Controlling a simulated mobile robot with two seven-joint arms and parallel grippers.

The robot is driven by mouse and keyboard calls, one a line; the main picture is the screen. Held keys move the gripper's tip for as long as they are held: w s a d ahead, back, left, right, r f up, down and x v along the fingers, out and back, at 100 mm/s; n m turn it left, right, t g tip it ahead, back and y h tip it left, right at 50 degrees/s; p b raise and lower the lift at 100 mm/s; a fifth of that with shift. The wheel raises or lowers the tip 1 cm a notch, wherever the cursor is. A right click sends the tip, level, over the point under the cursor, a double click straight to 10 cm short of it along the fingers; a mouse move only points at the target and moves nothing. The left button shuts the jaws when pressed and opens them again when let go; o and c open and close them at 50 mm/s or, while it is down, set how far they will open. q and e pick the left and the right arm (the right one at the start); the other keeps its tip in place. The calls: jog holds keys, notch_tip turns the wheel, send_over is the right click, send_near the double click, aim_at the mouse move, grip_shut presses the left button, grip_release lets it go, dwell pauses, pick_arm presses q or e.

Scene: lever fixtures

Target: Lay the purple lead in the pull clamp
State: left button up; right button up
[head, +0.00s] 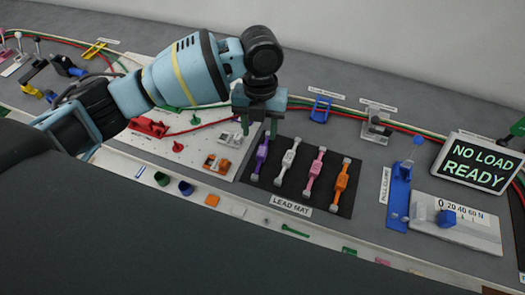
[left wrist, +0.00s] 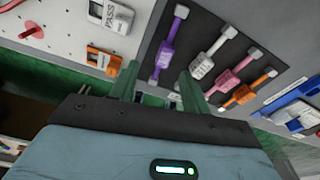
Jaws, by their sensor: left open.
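The purple lead (head: 262,157) lies at the left end of the black lead mat (head: 325,204), left of a white, a pink and an orange lead. It also shows in the left wrist view (left wrist: 168,50), with pale end blocks. My left gripper (head: 259,131) is above the mat's far left corner, near the purple lead, with nothing between its fingers. In the left wrist view its two green fingers (left wrist: 161,88) stand apart, with the purple lead beyond them. The blue pull clamp (head: 398,195) stands to the right of the mat, beside its label. My right gripper is not in view.
A white pegboard (head: 185,150) with red and orange fixtures lies left of the mat. A gauge block (head: 457,222) and a screen reading "NO LOAD READY" (head: 480,163) stand at the right. Bare grey table lies between mat and clamp.

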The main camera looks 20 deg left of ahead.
aim_at(262, 150)
pick_arm(q)
jog(key=shift+f, duration=0.65)
jog(key=shift+s+d+f, duration=0.1)
jog(key=shift+d+f, duration=0.05)
jog(key=shift+f, duration=0.25)
jog(key=f, duration=0.3)
jog(key=shift+s+d+f, duration=0.15)
jog(key=shift+s+d, duration=0.2)
jog(key=shift+f, duration=0.45)
grip_shut()
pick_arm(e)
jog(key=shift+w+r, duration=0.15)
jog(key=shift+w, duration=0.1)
